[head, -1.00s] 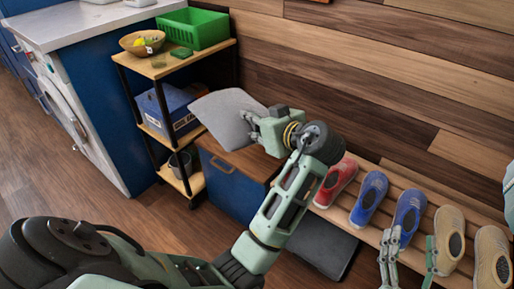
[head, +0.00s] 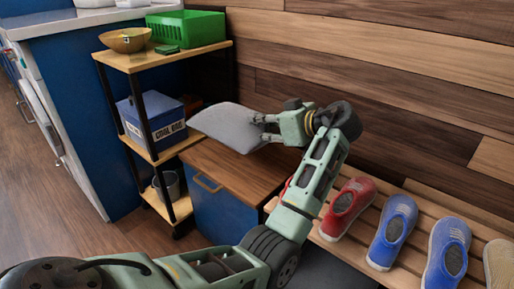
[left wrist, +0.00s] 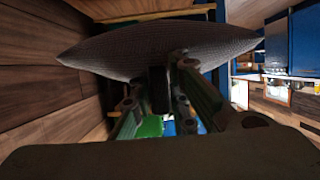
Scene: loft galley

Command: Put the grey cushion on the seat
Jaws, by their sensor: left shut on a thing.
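The grey cushion (head: 229,126) is held in the air by my left gripper (head: 262,128), which is shut on its right edge. The cushion is slightly tilted and hangs over the wooden top of a low blue cabinet (head: 234,168), which looks like the seat; I cannot tell the exact gap. In the left wrist view the cushion (left wrist: 160,46) spans most of the upper picture, with the left gripper's fingers (left wrist: 172,85) against it. My right gripper does not show in the current views.
A shelf cart (head: 160,60) on the left holds a wooden bowl (head: 126,40), a green crate (head: 188,28) and a blue box (head: 152,120). A slatted rack (head: 330,243) with red, blue and tan shoes is at the right. A plank wall (head: 380,70) stands behind.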

